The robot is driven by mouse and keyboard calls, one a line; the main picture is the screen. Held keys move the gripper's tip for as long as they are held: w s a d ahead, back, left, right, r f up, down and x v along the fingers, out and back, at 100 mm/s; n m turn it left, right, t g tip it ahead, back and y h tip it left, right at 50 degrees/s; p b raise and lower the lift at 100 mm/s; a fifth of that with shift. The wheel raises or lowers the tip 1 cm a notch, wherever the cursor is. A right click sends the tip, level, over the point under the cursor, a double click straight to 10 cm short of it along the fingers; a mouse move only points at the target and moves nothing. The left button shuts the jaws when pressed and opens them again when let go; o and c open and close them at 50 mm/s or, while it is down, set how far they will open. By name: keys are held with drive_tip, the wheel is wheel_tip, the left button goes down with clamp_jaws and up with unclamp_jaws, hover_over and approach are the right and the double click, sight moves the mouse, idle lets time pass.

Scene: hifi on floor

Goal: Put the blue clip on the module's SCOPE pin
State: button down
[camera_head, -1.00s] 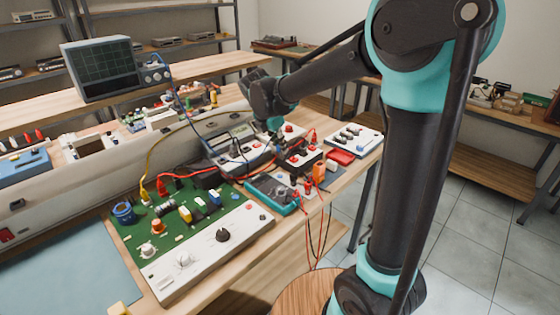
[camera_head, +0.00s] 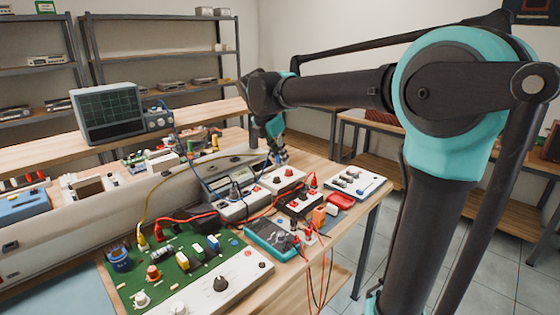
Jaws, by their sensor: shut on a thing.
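My gripper (camera_head: 280,156) is at the end of the arm, above the back right of the workbench. It is shut on the blue clip, which is too small and covered to make out clearly. Below the gripper is a white box (camera_head: 283,180) with a red knob. The green board with a white front panel (camera_head: 215,290) lies front left on the bench. No SCOPE label is readable, so I cannot tell which is the module or its pin.
A teal multimeter (camera_head: 270,241), a black-and-red supply box (camera_head: 300,203), a red case (camera_head: 340,200) and a white tray of parts (camera_head: 357,182) crowd the right end. Red and yellow leads loop across the bench. Red and black leads hang over its front edge.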

drive_tip(key=shift+r, duration=2.7)
